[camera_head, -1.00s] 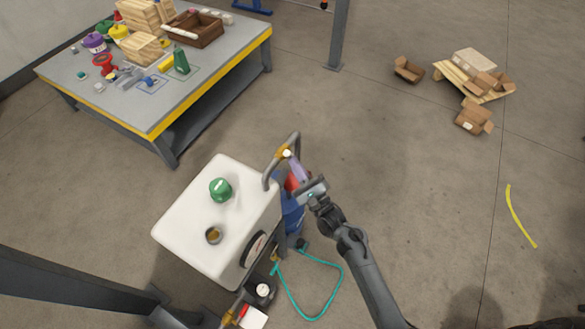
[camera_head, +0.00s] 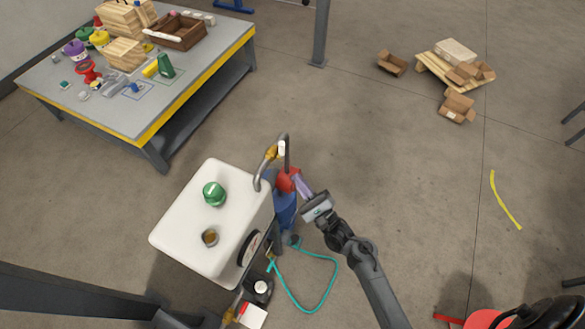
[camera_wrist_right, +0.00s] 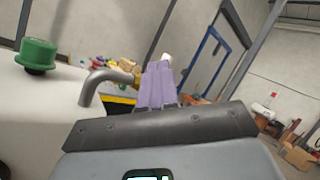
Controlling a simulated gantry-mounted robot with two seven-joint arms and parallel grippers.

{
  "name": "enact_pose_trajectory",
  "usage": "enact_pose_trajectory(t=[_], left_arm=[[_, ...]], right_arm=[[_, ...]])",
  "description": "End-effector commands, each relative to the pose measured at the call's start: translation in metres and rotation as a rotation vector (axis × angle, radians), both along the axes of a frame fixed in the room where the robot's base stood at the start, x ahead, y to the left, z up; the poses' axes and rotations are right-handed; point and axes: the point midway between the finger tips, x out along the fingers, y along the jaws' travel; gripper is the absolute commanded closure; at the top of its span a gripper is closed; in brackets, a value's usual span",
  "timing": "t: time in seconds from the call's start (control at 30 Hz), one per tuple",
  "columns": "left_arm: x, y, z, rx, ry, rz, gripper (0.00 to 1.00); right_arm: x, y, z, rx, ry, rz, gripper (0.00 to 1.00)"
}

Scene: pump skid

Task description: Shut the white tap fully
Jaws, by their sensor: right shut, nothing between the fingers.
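The white tap handle (camera_head: 282,148) sits by the brass valve body (camera_head: 271,152) on the grey bent pipe, beside the white tank (camera_head: 190,240). In the right wrist view a small white piece, likely this handle (camera_wrist_right: 167,57), shows just past the fingertips, with the pipe (camera_wrist_right: 93,84) to the left. My right gripper (camera_head: 297,181) has its purple fingers shut and empty, below and right of the tap in the head view, with a gap between. The fingers (camera_wrist_right: 157,80) hide part of the valve in the wrist view. My left gripper is not in view.
A green cap (camera_head: 213,193) stands on the tank. A red part (camera_head: 287,180) and a blue body (camera_head: 285,209) are beside my right fingers. A teal hose (camera_head: 303,310) loops on the floor. A cluttered workbench (camera_head: 130,118) stands at upper left. Floor to the right is mostly clear.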

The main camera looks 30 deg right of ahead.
Motion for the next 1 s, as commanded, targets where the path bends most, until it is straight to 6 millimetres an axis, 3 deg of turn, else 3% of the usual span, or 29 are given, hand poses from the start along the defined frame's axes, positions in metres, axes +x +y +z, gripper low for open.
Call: enact_pose_trajectory(t=[0.2,0.4,1.0], left_arm=[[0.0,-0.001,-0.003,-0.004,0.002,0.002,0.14],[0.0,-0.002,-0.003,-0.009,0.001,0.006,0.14],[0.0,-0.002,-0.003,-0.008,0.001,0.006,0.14]], right_arm=[[-0.037,0.0,0.0,0.0,0.001,-0.001,1.0],[-0.054,0.0,0.0,0.0,-0.001,0.0,1.0],[-0.06,0.0,-0.001,0.0,0.003,0.001,1.0]])
